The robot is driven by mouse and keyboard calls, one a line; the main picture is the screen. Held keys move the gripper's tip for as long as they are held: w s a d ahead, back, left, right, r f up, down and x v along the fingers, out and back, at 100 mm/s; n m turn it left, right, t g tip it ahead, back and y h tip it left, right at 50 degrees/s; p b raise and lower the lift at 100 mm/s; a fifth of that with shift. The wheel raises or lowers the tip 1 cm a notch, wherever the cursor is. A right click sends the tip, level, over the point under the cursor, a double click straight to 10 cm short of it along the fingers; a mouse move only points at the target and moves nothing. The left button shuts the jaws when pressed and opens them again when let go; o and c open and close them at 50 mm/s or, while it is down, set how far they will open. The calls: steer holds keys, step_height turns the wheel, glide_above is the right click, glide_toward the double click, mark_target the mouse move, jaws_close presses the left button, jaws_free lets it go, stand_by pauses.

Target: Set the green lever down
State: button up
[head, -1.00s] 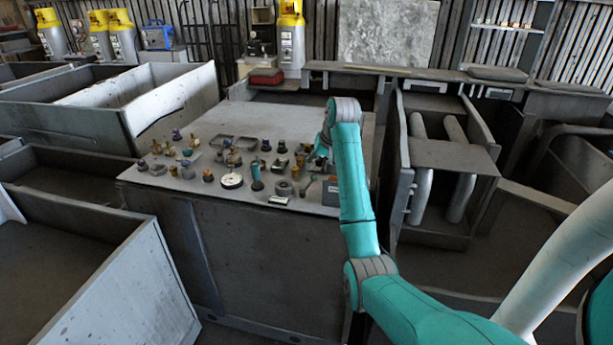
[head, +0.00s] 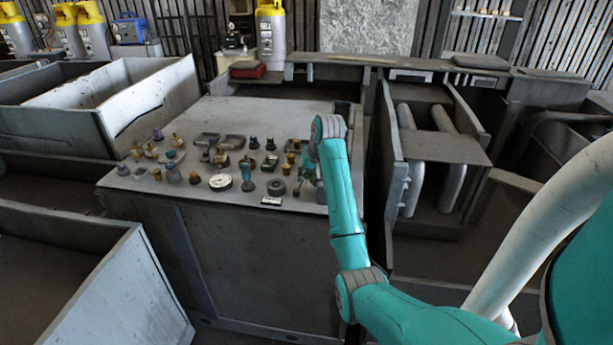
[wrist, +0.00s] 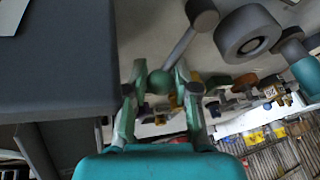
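The green lever shows in the wrist view as a grey rod with a green ball knob (wrist: 160,82) at its end, rising from a round grey base. The rod is tilted. My gripper (wrist: 161,76) has its two green-grey fingers on either side of the knob. The fingers are apart, with what looks like a narrow gap on each side of the knob. In the head view the lever (head: 298,187) is small, near the front right of the table, and my arm hides most of the gripper.
A grey ring-shaped part (head: 276,187) and a round white dial (head: 220,182) stand left of the lever on the grey table (head: 270,112). Several small fittings crowd the table's front left. Its back is clear. A bin with two pale pipes (head: 450,160) is at the right.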

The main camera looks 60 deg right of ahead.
jaws_close()
steer(key=shift+w+n+y, duration=0.4)
steer(key=shift+n, duration=0.4)
steer(key=o, duration=0.7)
jaws_free()
steer(key=shift+s, duration=0.1)
